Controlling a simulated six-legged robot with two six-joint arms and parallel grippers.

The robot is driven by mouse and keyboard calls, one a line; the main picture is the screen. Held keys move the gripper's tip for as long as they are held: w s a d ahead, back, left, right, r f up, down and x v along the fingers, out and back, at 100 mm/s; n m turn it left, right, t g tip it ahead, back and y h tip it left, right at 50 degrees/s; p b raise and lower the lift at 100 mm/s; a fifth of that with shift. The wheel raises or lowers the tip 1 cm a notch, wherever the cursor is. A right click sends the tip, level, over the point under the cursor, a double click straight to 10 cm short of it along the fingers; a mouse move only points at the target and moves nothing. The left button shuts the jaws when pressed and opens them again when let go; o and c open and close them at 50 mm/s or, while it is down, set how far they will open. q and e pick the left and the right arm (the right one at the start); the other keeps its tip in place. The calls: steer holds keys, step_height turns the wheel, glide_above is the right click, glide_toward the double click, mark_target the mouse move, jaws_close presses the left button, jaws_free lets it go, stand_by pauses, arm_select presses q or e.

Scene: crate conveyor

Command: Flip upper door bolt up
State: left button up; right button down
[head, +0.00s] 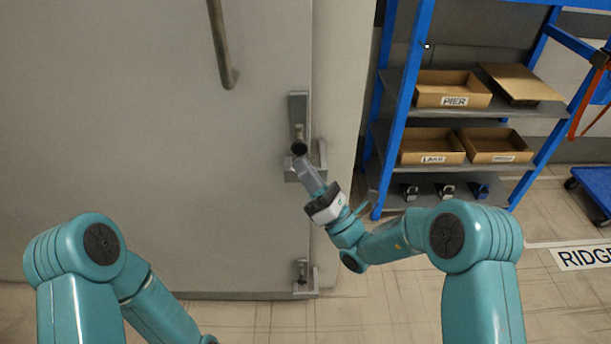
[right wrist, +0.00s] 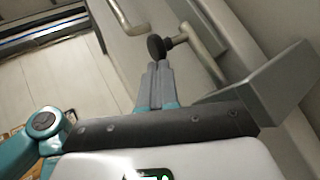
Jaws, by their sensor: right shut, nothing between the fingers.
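The upper door bolt (head: 298,112) is a grey metal fitting at the right edge of a large grey door. Its lever ends in a black round knob (head: 299,148), which also shows in the right wrist view (right wrist: 157,47) on a bent metal rod (right wrist: 178,39). My right gripper (head: 303,164) is shut and empty, with its tips just below the knob. In the right wrist view its closed fingers (right wrist: 158,68) point at the knob; I cannot tell whether they touch it. My left arm shows at the lower left, but its gripper is out of view.
A lower bolt (head: 301,272) sits near the door's bottom. A bent bar handle (head: 222,50) is on the door (head: 120,120). A grey metal block (right wrist: 275,85) is close beside my right gripper. A blue shelf (head: 398,110) with cardboard boxes stands to the right.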

arm_select(q)
step_height(320, 180, up, 5)
steer(key=p, duration=0.5)
steer(key=shift+r, duration=0.15)
arm_select(e)
step_height(320, 180, up, 8)
steer(key=shift+d, duration=0.1)
steer(key=shift+f, duration=0.1)
